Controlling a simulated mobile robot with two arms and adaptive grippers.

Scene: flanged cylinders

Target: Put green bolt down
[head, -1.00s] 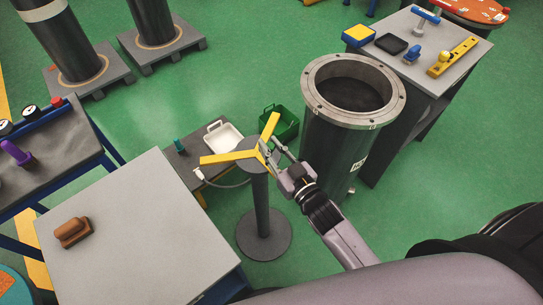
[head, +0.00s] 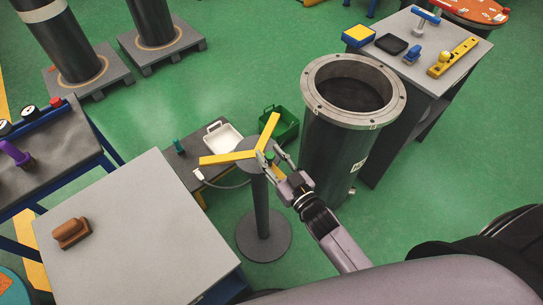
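A small dark green piece (head: 270,156), which looks like the green bolt, is at the right side of the round grey stand top, beside the yellow three-armed piece (head: 228,158). It is small and partly hidden, so I cannot tell exactly how it rests. My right gripper (head: 275,161) is at the stand's right edge, its fingers apart beside the green piece. Another teal-green bolt-like piece (head: 179,146) stands upright on the low dark table. My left gripper is not in view.
A tall dark flanged cylinder (head: 348,140) stands close right of my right arm. A white bin (head: 222,140) and a green bin (head: 283,124) are behind the stand. A grey table (head: 140,235) with a brown block (head: 71,232) is at the left front.

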